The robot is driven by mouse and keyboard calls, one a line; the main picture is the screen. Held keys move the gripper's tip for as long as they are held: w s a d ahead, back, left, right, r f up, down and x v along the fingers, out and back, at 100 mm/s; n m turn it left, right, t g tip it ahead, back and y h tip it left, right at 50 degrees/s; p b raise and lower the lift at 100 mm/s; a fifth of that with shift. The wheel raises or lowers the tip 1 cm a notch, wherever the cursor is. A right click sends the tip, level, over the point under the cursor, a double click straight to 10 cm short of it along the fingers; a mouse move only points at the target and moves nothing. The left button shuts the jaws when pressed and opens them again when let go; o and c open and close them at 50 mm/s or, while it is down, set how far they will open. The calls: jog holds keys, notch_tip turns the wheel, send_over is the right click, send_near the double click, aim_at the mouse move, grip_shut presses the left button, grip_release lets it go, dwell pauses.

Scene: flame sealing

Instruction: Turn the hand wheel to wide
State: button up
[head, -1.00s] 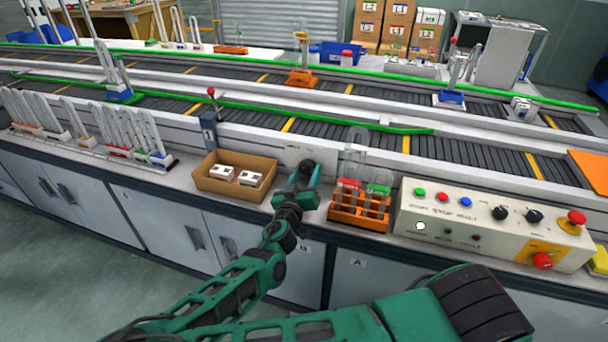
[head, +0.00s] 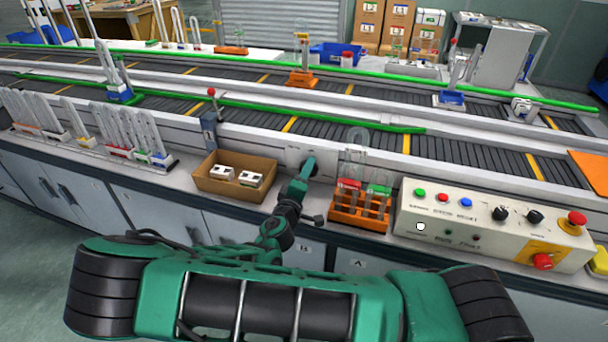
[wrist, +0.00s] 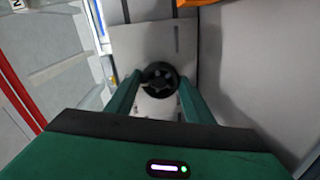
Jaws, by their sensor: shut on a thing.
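The hand wheel (wrist: 160,68) is a small black ring with spokes on a pale plate, seen in the middle of the wrist view. My gripper (wrist: 159,82) has a green finger on either side of it and is shut on its rim. In the head view my gripper (head: 309,168) reaches the pale plate on the conveyor's front side, and it hides the wheel there. I cannot read any wide mark or the wheel's setting.
A cardboard box (head: 215,185) with white parts stands left of my gripper. An orange rack (head: 360,222) with glass tubes stands close on the right. A control box (head: 490,222) with buttons and knobs lies farther right. The conveyor (head: 460,155) runs behind.

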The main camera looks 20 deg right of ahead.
jog(key=n, duration=0.6)
jog(key=shift+w+a+f, duration=0.1)
jog(key=shift+w+a, duration=0.05)
jog(key=shift+a, duration=0.1)
jog(key=n, duration=0.6)
jog(key=n+h, duration=0.1)
jog(key=n, duration=0.5)
jog(key=shift+a, duration=0.1)
jog(key=n, duration=0.6)
jog(key=shift+w, duration=0.1)
jog(key=o, duration=0.9)
jog(key=shift+a, duration=0.1)
jog(key=shift+o, duration=0.7)
